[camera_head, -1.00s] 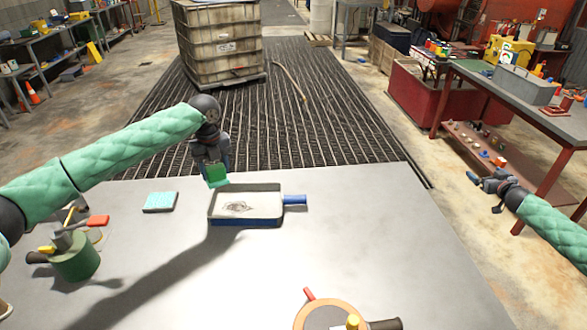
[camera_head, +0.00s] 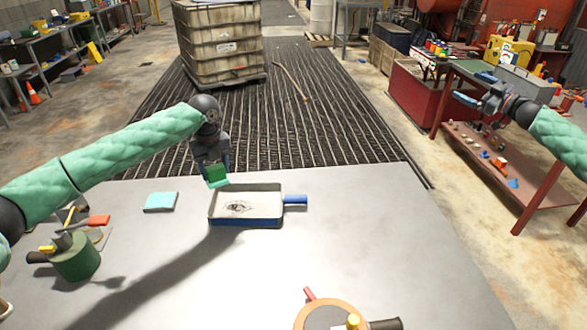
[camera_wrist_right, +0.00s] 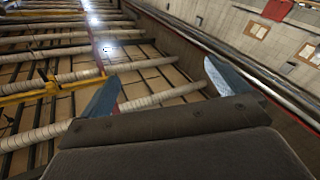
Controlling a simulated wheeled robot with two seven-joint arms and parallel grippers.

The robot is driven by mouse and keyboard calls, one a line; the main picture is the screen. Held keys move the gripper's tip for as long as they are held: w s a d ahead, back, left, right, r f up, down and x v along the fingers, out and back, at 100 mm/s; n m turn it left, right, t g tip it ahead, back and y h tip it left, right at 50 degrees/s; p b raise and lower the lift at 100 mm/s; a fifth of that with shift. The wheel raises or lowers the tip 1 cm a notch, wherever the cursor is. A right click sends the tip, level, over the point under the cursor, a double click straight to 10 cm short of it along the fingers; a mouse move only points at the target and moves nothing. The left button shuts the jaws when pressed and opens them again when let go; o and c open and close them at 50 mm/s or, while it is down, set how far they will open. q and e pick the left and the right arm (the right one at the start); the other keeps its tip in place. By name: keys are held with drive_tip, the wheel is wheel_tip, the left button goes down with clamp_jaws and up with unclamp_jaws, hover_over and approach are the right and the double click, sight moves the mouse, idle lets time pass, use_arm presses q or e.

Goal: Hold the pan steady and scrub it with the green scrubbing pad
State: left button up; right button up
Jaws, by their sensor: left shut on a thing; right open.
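The pan (camera_head: 262,221) is rectangular with blue sides and a blue handle (camera_head: 295,199) pointing right. It lies on the grey table, with a dark smudge on its pale inner floor. My left gripper (camera_head: 216,181) is shut on the green scrubbing pad (camera_head: 216,173) and holds it just above the pan's far left corner; whether they touch I cannot tell. My right gripper (camera_head: 478,98) is open and empty, raised past the table's right edge, away from the pan. Its two fingers show apart in the right wrist view (camera_wrist_right: 160,92), with only ceiling and wall beyond.
A light blue sponge-like block (camera_head: 160,202) lies left of the pan. A green pot-like item (camera_head: 76,257) with tools stands at the left. A round wooden-rimmed item (camera_head: 328,315) lies at the front edge. The table right of the pan is clear.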

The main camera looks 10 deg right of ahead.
drive_tip(key=w+a+f+n+g+y, duration=0.25)
drive_tip(key=a+f+n, duration=0.2)
drive_tip(key=a, duration=0.75)
drive_tip(key=n+g+h, duration=1.2)
drive_tip(key=n+g, duration=0.2)
drive_tip(key=n, duration=0.6)
hover_over(294, 196)
wheel_tip(294, 196, down, 19)
drive_tip(key=shift+y, duration=0.25)
wheel_tip(294, 196, down, 12)
drive_tip(key=shift+r, duration=0.2)
drive_tip(key=c, duration=1.3)
